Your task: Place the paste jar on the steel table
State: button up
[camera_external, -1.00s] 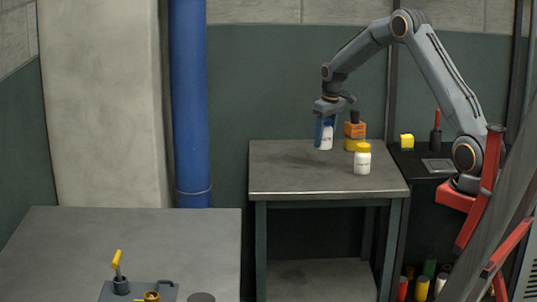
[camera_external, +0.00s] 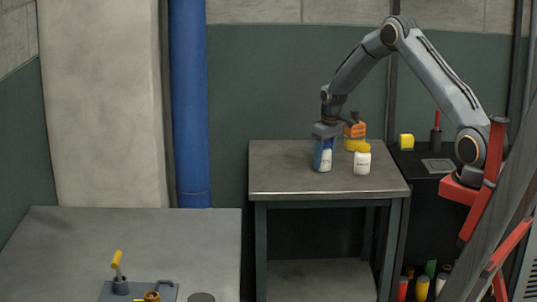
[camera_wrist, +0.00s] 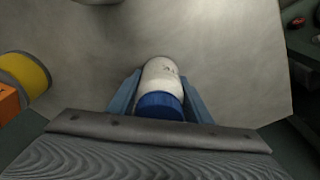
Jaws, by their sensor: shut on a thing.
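My gripper (camera_external: 324,148) points down over the steel table (camera_external: 290,180) and is shut on the paste jar (camera_external: 326,160), a white jar with a blue lid. In the wrist view the jar (camera_wrist: 161,82) sits between the two blue fingers, its lid nearest the camera. The fingers hide part of it in the external view. It looks upright, at or just above the tabletop; I cannot tell whether its base touches.
The table's left and front are clear. A dark cabinet (camera_external: 427,188) adjoins on the right.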

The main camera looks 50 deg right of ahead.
aim_at(326, 143)
jog(key=o, duration=1.3)
jog(key=shift+f, duration=0.1)
jog(key=shift+c, duration=0.2)
jog(key=r+b, duration=0.1)
jog(key=r, duration=0.3)
jog(key=s+r+b, duration=0.1)
jog(key=r, duration=0.3)
jog(key=r+b, duration=0.1)
jog(key=r, duration=0.3)
jog(key=shift+s, duration=0.4)
jog(key=s+a+f, duration=0.1)
jog(key=s+a, duration=0.4)
jog(key=s, duration=0.6)
jog(key=s+a+f, duration=0.2)
jog(key=s+a, duration=0.4)
jog(key=s, duration=0.4)
jog(key=s+a+f+g, duration=0.1)
jog(key=s+a, duration=0.4)
jog(key=s, duration=0.6)
jog(key=shift+s+a+f, duration=0.15)
jog(key=shift+s, duration=0.2)
